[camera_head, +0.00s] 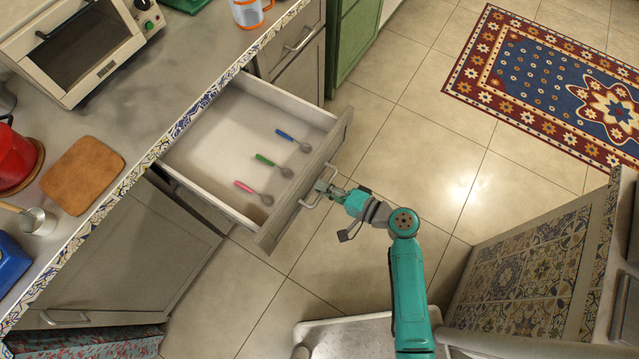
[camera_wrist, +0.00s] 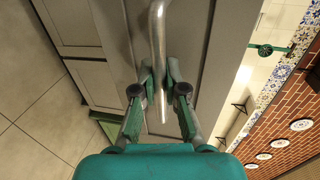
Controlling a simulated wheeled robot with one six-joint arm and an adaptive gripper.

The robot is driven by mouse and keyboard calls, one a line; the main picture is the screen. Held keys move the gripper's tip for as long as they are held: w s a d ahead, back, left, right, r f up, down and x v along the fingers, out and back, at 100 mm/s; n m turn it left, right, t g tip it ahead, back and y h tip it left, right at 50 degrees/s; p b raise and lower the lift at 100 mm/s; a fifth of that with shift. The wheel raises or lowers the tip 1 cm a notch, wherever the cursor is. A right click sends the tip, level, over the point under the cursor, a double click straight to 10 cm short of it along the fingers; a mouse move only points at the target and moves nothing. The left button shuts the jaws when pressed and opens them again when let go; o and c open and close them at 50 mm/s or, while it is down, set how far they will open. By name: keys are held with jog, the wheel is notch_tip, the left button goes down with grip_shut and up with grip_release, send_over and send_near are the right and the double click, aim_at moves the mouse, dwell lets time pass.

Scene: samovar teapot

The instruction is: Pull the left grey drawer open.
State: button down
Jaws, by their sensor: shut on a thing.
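The grey drawer (camera_head: 215,140) is pulled well out from under the counter in the head view. Three spoons with blue (camera_head: 285,134), green (camera_head: 265,159) and pink (camera_head: 245,187) handles lie apart inside it. My gripper (camera_head: 322,188) is at the drawer's front, on its metal bar handle (camera_head: 310,203). In the wrist view, the two fingers of my gripper (camera_wrist: 159,95) stand on either side of the handle (camera_wrist: 158,40), shut on it. The drawer front (camera_wrist: 205,60) is behind the handle there.
The counter holds a toaster oven (camera_head: 85,50), a wooden board (camera_head: 82,175), a red pot (camera_head: 14,160) and an orange-and-white mug (camera_head: 249,12). A tiled counter side (camera_head: 530,270) stands at the lower right. Tiled floor (camera_head: 400,140) lies open before the drawer, with a patterned rug (camera_head: 550,85) beyond.

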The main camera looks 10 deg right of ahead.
jog(key=c, duration=1.2)
grip_release()
jog(key=v, duration=1.2)
jog(key=shift+f, duration=0.1)
